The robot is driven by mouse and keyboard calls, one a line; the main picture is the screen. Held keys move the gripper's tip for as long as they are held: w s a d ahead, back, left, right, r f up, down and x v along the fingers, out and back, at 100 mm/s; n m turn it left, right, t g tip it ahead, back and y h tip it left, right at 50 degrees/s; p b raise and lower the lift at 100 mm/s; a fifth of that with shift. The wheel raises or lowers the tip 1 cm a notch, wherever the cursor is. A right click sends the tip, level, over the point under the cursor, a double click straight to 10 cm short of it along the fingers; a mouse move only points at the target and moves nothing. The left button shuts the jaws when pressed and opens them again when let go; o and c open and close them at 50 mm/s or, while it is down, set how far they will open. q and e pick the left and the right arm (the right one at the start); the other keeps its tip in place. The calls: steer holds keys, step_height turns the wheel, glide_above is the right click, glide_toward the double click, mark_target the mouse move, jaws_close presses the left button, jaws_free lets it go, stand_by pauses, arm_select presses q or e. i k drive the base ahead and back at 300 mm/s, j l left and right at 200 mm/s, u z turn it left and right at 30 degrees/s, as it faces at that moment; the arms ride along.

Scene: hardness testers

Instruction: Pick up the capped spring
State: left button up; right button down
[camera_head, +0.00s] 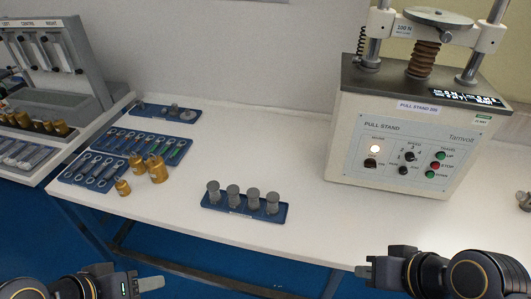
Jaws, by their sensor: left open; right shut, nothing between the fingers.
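Several grey capped springs (233,196) stand upright in a row in a small blue tray (240,213) near the front middle of the white table. They look like short cylinders with wider round caps. My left gripper (146,284) is low at the left, in front of the table's edge, open and empty. It is apart from the springs, to their lower left. My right gripper (364,271) is low at the right, shut and empty, near the table's front edge and to the lower right of the springs.
A pull stand (410,140) stands at the back right. Brass weights (156,168) and a blue tray of flat metal pieces (150,145) lie at the left. A grey rack (55,60) is at the far left. The table around the spring tray is mostly clear.

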mark_target(271, 209)
steer(key=i+j+z, duration=0.1)
steer(key=j, duration=0.25)
steer(key=i+j, duration=0.15)
steer(key=j, duration=0.2)
steer(key=i+j+z, duration=0.15)
steer(key=j, duration=0.2)
steer(key=i+j, duration=0.1)
steer(key=j, duration=0.25)
steer(key=i+j+z, duration=0.15)
steer(key=j, duration=0.2)
